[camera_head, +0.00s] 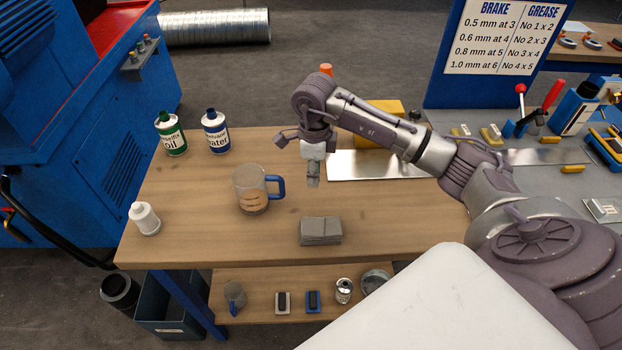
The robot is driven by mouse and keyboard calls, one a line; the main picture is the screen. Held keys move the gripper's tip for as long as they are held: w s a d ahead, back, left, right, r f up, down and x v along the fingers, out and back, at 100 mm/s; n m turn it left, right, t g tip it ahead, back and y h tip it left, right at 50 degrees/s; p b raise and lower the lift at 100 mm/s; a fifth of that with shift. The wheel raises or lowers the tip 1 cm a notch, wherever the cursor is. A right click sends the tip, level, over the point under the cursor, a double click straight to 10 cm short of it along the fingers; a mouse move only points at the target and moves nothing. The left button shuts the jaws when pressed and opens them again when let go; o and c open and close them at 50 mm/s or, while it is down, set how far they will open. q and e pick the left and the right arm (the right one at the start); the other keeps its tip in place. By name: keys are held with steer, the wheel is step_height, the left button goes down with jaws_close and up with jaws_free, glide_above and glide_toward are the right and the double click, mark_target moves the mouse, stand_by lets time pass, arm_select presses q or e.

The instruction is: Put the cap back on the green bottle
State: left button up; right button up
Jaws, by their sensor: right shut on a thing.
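The green bottle (172,137), with a white label reading "oil", stands upright at the back left of the wooden workbench. I see no loose cap on the bench. My left gripper is not in view.
A blue-labelled water bottle (216,134) stands close right of the green one. A clear mug (250,188) with a blue handle, a white bottle (145,219) and a grey block (320,231) stand on the bench. A metal sheet (370,166) lies behind my right arm.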

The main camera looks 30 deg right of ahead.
arm_select(q)
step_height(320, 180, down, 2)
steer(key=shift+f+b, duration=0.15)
steer(key=shift+b, duration=0.8)
arm_select(e)
steer(key=s+a+r, duration=0.2)
steer(key=s+r, duration=0.4)
steer(key=s, duration=0.3)
steer(key=shift+s, duration=0.35)
steer(key=shift+a+f, duration=0.1)
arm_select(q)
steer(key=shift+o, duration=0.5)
